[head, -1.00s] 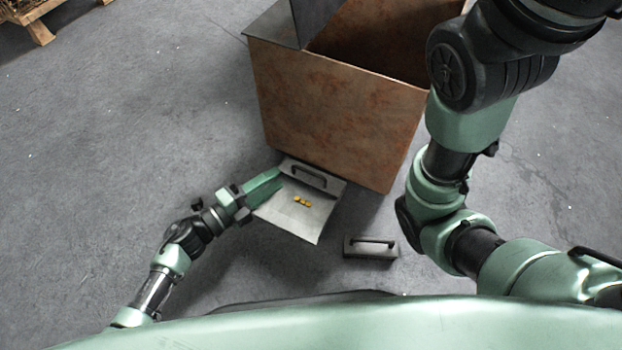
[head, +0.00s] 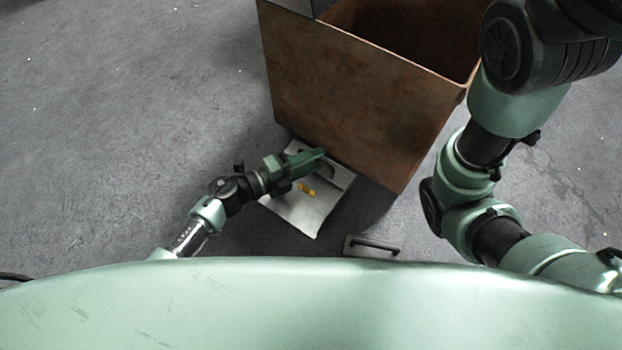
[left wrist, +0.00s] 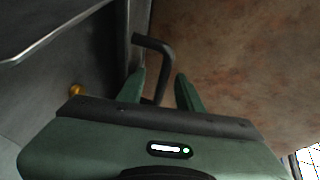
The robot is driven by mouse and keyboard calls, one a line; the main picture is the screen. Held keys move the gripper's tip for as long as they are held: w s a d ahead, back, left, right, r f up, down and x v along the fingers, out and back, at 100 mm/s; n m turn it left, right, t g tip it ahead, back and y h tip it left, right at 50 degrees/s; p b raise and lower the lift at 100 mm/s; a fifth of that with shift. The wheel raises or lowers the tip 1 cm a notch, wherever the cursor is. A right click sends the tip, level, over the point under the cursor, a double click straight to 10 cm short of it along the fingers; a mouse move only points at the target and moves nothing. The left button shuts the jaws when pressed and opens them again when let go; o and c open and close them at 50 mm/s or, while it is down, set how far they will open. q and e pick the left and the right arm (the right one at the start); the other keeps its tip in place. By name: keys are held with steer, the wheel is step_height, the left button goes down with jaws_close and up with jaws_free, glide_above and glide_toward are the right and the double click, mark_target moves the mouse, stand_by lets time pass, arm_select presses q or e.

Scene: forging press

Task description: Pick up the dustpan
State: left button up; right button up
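My left gripper (head: 318,157) is over the handle end of the pan and hides part of the handle. In the left wrist view the handle (left wrist: 157,62) reaches between the two green fingers (left wrist: 160,92), which stand apart from each other. My right gripper is out of view.
A tall rusty open box (head: 350,110) stands right behind the dustpan. A small grey block with a dark handle (head: 372,246) lies on the floor right of the pan. The concrete floor at left is clear.

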arm_select(q)
steer(key=shift+w+d, duration=0.25)
steer(key=shift+d, duration=0.2)
jaws_close()
stand_by(1.1)
